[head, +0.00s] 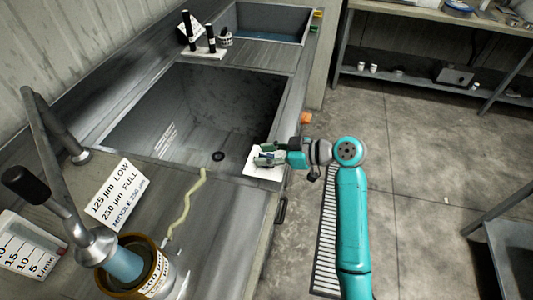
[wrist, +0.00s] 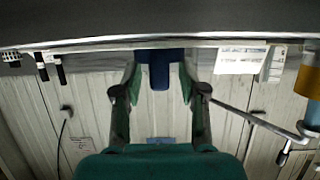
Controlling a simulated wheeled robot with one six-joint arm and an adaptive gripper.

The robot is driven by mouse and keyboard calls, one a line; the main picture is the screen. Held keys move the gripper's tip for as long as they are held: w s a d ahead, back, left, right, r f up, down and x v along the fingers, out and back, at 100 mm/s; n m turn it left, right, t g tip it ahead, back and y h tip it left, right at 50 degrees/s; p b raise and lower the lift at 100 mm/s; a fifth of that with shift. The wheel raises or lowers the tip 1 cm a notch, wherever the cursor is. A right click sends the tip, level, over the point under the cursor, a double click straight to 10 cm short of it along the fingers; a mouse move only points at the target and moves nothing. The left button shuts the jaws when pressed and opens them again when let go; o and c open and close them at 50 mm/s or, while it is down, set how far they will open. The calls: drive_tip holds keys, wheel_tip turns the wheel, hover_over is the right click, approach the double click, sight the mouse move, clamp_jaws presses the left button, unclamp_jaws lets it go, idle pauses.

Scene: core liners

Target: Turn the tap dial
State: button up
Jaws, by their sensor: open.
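A dark blue piece, which looks like the tap dial (wrist: 160,72), shows in the wrist view with a narrower part pointing toward me. It lies between the two fingertips of my gripper (wrist: 160,88). The fingers are apart, one on each side of it; I cannot tell whether either touches it. In the head view my gripper (head: 267,156) is at the right front edge of the sink, over a white card (head: 263,173). There the fingers mostly hide the dial.
The deep sink basin (head: 205,115) is left of my gripper. Black-handled taps (head: 211,40) are at the back.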

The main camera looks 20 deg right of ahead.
clamp_jaws()
drive_tip(key=shift+n+g, duration=0.3)
drive_tip(key=shift+g, duration=0.1)
unclamp_jaws()
drive_tip(key=shift+d, duration=0.1)
drive_tip(key=v, duration=1.1)
drive_tip(key=shift+s+d, duration=0.3)
drive_tip(key=shift+d, duration=0.05)
drive_tip(key=shift+d, duration=0.1)
